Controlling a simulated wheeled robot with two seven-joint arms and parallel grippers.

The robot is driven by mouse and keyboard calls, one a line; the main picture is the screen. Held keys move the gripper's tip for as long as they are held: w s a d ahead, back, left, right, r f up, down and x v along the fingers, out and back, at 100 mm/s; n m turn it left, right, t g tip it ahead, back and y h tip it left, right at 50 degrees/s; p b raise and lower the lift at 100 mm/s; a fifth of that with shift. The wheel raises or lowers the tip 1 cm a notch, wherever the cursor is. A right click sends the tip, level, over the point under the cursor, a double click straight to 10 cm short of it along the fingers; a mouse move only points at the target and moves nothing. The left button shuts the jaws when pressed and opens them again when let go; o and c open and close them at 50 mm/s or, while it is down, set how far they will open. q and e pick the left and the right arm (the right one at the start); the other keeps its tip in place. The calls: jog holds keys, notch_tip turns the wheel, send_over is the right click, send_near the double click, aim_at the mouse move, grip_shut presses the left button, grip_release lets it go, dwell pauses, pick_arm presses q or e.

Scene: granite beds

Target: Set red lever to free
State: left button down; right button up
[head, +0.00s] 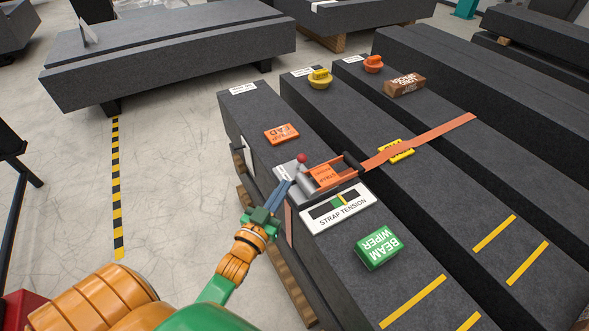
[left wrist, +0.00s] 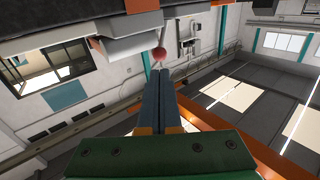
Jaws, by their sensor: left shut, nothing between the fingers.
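The red lever shows as a round red knob (head: 301,158) at the ratchet on the near granite beam; it also shows in the left wrist view, where the red knob (left wrist: 159,54) is just beyond the fingertips. A pale labelled plate (head: 287,171) lies beside the knob, its lettering too small to read. My left gripper (head: 282,183) is shut and empty, its blue-grey fingers together near the plate, left of and below the knob in the head view. I cannot tell whether the fingers touch the lever. My right gripper is not in view.
An orange ratchet (head: 326,175) with a black handle feeds an orange strap (head: 425,139) across the beams. A strap tension gauge (head: 337,208), a green beam wiper (head: 377,249) and an orange pad (head: 282,134) sit nearby.

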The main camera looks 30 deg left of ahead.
aim_at(300, 162)
pick_arm(q)
jog(key=w, duration=0.7)
jog(key=shift+a+r, duration=0.1)
jog(key=shift+a, duration=0.2)
